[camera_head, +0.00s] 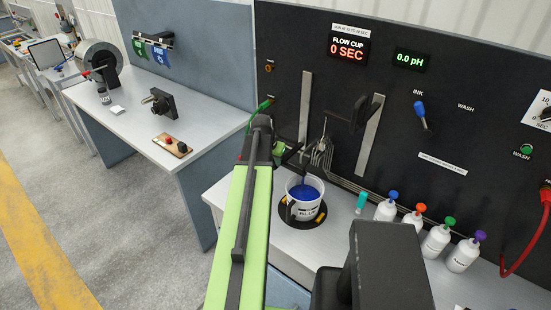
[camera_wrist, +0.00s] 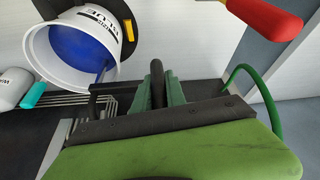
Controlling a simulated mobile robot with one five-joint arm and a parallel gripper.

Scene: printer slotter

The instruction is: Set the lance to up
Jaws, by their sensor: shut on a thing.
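The lance (camera_head: 321,148) is a set of thin metal tubes on the dark panel, above a white cup (camera_head: 304,210) of blue ink. In the wrist view a grey tube (camera_wrist: 103,72) reaches to the cup's rim; how deep it goes is unclear. The cup also shows in the wrist view (camera_wrist: 112,42). My gripper (camera_head: 281,153) is beside the lance, to the left of and above the cup. In the wrist view my gripper's green jaws (camera_wrist: 160,88) are shut around a dark upright handle (camera_wrist: 157,74) next to the lance's dark bracket.
Several capped white bottles (camera_head: 386,210) stand right of the cup. A green cable (camera_wrist: 266,95) and a red-and-yellow handle (camera_wrist: 265,16) are close to my gripper.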

